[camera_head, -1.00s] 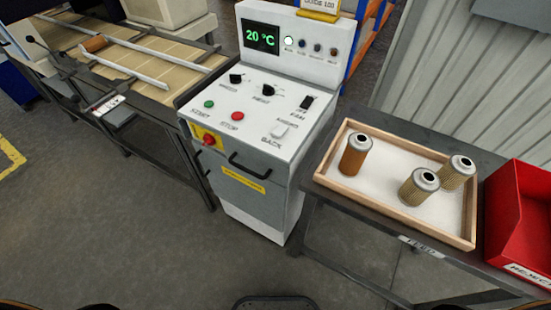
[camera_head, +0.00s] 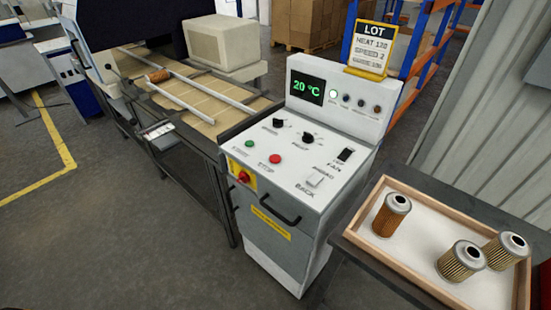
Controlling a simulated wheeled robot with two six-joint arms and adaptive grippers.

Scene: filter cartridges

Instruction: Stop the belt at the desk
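The control desk (camera_head: 290,215) stands in the middle of the head view. On its sloped top are a red stop button (camera_head: 275,159) and a green start button (camera_head: 250,143). A red knob on a yellow plate (camera_head: 243,176) is on the desk's front. Neither gripper shows.
A wooden tray (camera_head: 415,279) with white lining holds three cartridges on the table at right. A lot card (camera_head: 371,48) on the desk reads heat 120, speed 2. A blue-orange rack and boxes (camera_head: 310,22) stand behind. Grey floor (camera_head: 120,240) is open at front left.

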